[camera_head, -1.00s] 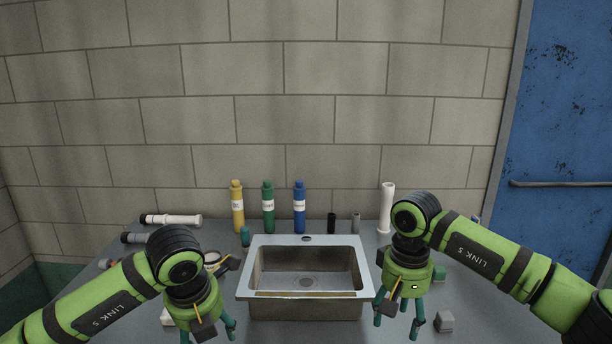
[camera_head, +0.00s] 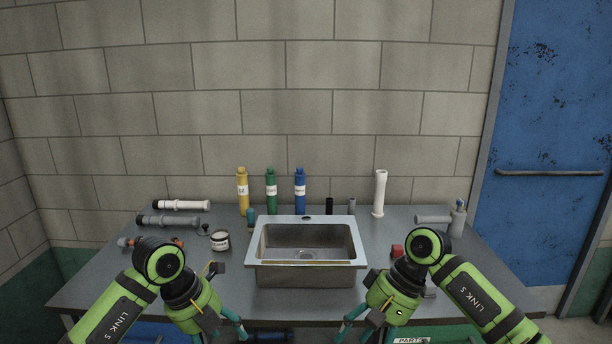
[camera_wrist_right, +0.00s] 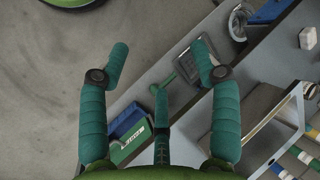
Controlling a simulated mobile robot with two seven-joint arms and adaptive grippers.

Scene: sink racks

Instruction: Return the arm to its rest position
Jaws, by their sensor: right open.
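My right arm is green with a black joint and reaches in from the right. Its right gripper (camera_head: 366,332) hangs low in front of the table's front edge, below the sink's right side. In the right wrist view the gripper (camera_wrist_right: 160,55) has its teal fingers spread wide with nothing between them. My left gripper (camera_head: 220,335) hangs low in front of the table, to the left of the sink, with its teal fingers apart and nothing seen in them; its tips run near the picture's bottom edge.
A steel sink (camera_head: 260,273) stands mid-table (camera_head: 110,275). Yellow (camera_head: 242,195), green (camera_head: 271,195) and blue (camera_head: 300,192) bottles and a white pipe (camera_head: 380,192) stand behind it. A jar (camera_head: 220,240) is at left. A green parts bin (camera_wrist_right: 130,148) is below the table.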

